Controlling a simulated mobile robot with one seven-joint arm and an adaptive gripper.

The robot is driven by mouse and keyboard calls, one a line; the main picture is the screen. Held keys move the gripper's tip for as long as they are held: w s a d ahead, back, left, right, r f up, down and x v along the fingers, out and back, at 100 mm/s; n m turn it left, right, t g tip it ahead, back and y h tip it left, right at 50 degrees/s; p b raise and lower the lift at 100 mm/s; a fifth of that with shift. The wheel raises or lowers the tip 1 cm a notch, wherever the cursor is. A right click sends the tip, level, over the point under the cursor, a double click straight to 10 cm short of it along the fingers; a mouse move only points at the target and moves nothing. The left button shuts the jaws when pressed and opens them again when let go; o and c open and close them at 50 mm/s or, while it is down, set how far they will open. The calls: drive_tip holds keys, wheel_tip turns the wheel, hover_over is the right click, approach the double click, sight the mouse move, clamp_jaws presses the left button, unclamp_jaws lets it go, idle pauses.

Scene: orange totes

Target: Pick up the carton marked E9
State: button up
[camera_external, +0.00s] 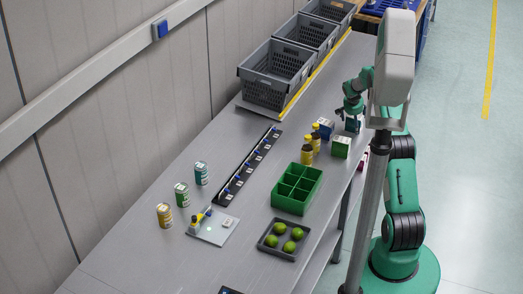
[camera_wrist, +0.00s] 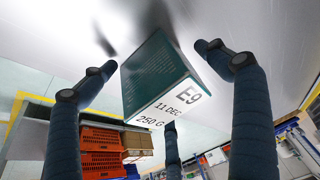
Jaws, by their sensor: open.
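The carton marked E9 (camera_wrist: 158,76) is dark teal with a white label reading "E9, 11 DEC, 250 G" in the wrist view. In the external view a dark teal carton (camera_external: 353,125) stands on the table under my gripper (camera_external: 350,113), partly hidden by it. In the wrist view my gripper (camera_wrist: 156,58) is open, with a finger on the left and one on the right of the carton, both apart from it. A third finger shows below the label; whether it touches cannot be told.
A blue carton (camera_external: 322,129) and a green carton (camera_external: 340,147) stand close by on the left, with yellow-capped bottles (camera_external: 307,152) beyond. A green divided box (camera_external: 297,188) sits further forward. Grey crates (camera_external: 278,75) line the back. The table right of them is clear.

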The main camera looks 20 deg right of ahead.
drive_tip(key=shift+s+f, duration=0.1)
clamp_jaws()
idle(0.3)
idle(0.4)
drive_tip(key=shift+r, duration=0.8)
wheel_tip(320, 180, up, 2)
drive_tip(key=shift+r+p, duration=0.2)
drive_tip(key=shift+p, duration=0.15)
drive_tip(key=s+a, duration=0.2)
drive_tip(key=s, duration=0.5)
drive_tip(key=s+a+r, duration=0.1)
drive_tip(key=s+a, duration=0.2)
drive_tip(key=s, duration=0.5)
drive_tip(key=shift+r, duration=0.15)
